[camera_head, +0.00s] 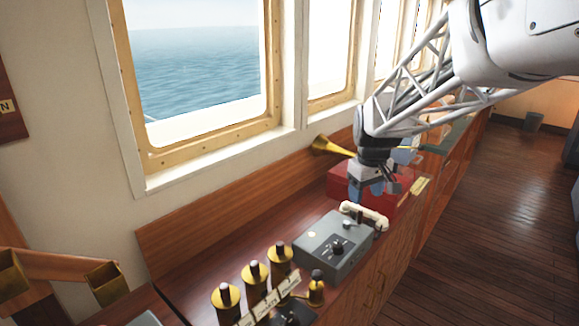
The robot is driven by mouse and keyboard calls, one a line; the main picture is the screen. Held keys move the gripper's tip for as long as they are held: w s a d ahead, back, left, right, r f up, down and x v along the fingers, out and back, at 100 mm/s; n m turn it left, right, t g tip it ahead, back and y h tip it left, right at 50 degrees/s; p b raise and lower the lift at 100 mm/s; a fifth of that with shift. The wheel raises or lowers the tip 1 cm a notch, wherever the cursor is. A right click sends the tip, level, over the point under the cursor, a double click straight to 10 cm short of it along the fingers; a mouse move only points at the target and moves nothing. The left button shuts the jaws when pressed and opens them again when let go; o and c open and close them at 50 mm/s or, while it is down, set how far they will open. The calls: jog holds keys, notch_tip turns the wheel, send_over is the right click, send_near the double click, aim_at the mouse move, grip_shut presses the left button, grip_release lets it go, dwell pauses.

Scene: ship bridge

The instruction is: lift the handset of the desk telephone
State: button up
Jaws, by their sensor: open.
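The desk telephone looks like a grey box (333,247) with dark knobs on its top, standing on the wooden console. My gripper (377,191) is open and hangs just above and beyond the handset, pointing down. It looks empty and apart from the handset, but the exact gap is hard to judge from this view.
A red box (350,181) stands right behind my gripper, with a brass horn (332,147) beyond it. Windows line the wall; open floor (470,215) is to the right.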

jog(key=w+d+f+n, duration=0.1)
jog(key=w+d+f, duration=0.1)
jog(key=w, duration=0.3)
jog(key=w+d+f, duration=0.2)
jog(key=w+f, duration=0.1)
jog(key=w, duration=0.3)
jog(key=w+d+f+n, duration=0.1)
jog(key=w+f, duration=0.2)
jog(key=w, duration=0.2)
jog(key=shift+w+d+f+n+g, duration=0.2)
jog(key=shift+d+n+g, duration=0.1)
jog(key=shift+d+g, duration=0.1)
jog(key=n, duration=0.2)
send_over(365, 209)
jog(key=shift+g, duration=0.3)
jog(key=f, duration=1.1)
jog(key=shift+s+a+f, duration=0.1)
jog(key=shift+s+a, duration=0.05)
jog(key=shift+a, duration=0.05)
jog(key=shift+w+d+f, duration=0.15)
jog(key=shift+w+f, duration=0.15)
jog(key=shift+f, duration=1.3)
jog(key=shift+s+f, duration=0.1)
jog(key=shift+f, duration=2.5)
